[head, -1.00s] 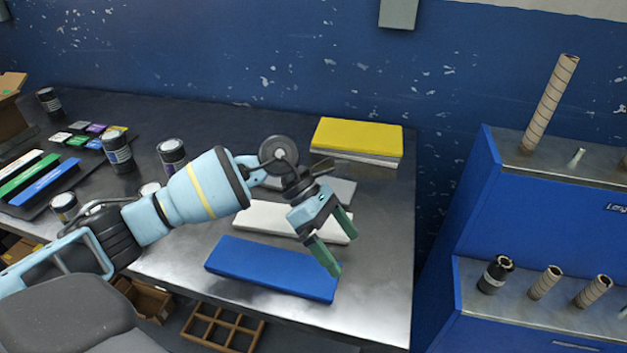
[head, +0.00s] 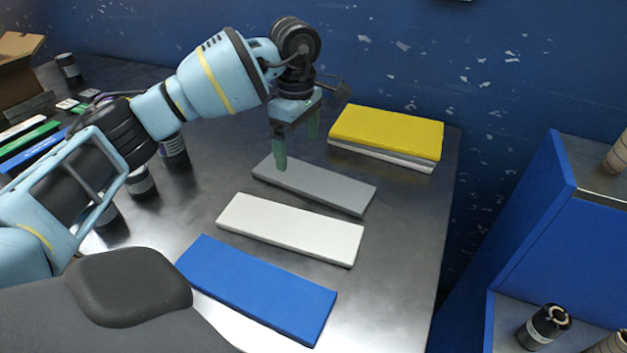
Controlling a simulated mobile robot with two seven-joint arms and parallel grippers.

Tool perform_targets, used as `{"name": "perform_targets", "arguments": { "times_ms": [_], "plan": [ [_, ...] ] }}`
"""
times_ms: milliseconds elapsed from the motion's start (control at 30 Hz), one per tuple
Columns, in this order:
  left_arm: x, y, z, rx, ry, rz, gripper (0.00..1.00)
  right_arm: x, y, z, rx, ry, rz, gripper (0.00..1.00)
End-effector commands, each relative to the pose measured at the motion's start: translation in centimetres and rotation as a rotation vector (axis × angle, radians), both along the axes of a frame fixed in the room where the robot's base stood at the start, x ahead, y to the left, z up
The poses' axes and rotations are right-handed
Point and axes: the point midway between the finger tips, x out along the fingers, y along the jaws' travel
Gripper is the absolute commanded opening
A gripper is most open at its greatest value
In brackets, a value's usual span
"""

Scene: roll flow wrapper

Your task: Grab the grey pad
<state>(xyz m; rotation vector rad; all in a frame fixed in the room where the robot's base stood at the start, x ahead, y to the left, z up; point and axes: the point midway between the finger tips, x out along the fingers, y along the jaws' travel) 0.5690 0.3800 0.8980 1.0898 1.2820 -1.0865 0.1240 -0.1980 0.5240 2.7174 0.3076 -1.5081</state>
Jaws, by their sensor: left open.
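The grey pad (head: 325,188) is a flat, long block lying on the metal table, between the white pad and the yellow pad. My left gripper (head: 297,150) points down above the left end of the grey pad, with its green fingers apart and nothing between them. One fingertip overlaps the pad's left end in the picture; I cannot tell whether it touches. My right gripper is not in view.
A white pad (head: 290,229) and a blue pad (head: 255,288) lie nearer. A yellow pad (head: 388,131) rests on a white one behind. Dark cans (head: 173,150) stand at left. A blue shelf unit (head: 545,230) stands right, beyond the table edge.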

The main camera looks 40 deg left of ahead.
Motion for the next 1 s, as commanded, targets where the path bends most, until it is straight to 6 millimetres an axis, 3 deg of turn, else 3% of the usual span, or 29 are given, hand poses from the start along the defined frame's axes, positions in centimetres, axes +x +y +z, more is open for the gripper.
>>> {"name": "perform_targets", "arguments": {
  "times_ms": [100, 267, 633, 933, 1000],
  "plan": [
    [-0.1, 0.0, -1.2, 0.001, 0.002, 0.000, 1.00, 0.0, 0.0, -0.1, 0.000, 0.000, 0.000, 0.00],
    [-0.1, -0.1, -1.5, 0.000, 0.001, 0.000, 1.00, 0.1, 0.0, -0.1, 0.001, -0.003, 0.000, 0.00],
    [-0.3, -0.5, -6.0, 0.000, 0.003, 0.000, 1.00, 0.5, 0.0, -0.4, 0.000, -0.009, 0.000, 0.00],
    [-0.3, -0.5, -6.5, -0.001, 0.001, 0.000, 1.00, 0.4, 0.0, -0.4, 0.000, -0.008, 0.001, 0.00],
    [-0.3, -0.5, -6.5, -0.001, 0.001, 0.000, 0.93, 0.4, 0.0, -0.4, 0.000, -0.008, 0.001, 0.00]
  ]
}}
